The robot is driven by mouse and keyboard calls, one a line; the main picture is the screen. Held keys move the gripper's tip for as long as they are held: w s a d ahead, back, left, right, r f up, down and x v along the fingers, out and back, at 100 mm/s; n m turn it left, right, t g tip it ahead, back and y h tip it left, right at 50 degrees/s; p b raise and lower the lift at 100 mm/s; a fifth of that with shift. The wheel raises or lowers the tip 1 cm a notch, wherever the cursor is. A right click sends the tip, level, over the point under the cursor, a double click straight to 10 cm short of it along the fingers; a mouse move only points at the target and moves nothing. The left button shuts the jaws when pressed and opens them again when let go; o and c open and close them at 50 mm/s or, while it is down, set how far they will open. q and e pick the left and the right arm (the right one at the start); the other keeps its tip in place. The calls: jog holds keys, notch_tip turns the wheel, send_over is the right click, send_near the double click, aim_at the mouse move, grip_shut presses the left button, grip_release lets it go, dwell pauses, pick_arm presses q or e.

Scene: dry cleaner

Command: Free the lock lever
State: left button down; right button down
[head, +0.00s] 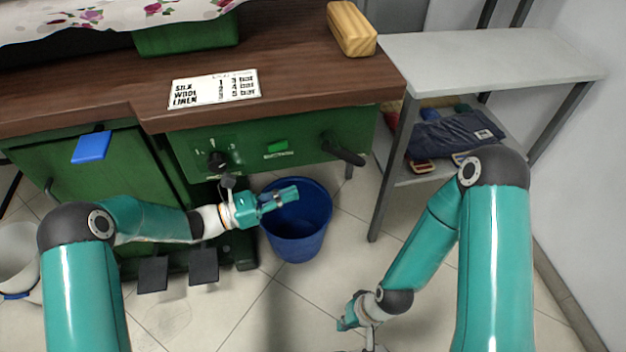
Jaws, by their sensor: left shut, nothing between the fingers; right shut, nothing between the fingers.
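The green machine (262,146) under a brown wooden top carries a black lever (343,150) at the right of its front panel. The lever slants down to the right; whether it is the lock lever I cannot tell for sure. A black dial knob (217,160) with number marks sits further left on the panel. My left gripper (290,196) is shut and empty, below and left of the black lever and apart from it, in front of the bucket. My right gripper (345,322) is low over the floor, shut and empty, far below the panel.
A blue bucket (305,236) stands on the floor below the panel. Two dark pedals (153,274) are at the machine's foot. A grey shelf table (480,54) with folded cloth (450,135) below stands right. Floor between is clear.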

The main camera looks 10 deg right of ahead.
aim_at(343, 150)
pick_arm(q)
jog(key=w+d+r+b, duration=0.1)
jog(key=d+r, duration=0.1)
jog(key=d, duration=0.4)
jog(key=w+d+r+b, duration=0.1)
jog(key=d+b, duration=0.1)
jog(key=d, duration=0.4)
jog(key=shift+w+r, duration=0.25)
jog(key=shift+r, duration=0.1)
jog(key=shift+a+f+b, duration=0.1)
jog(key=shift+b, duration=0.35)
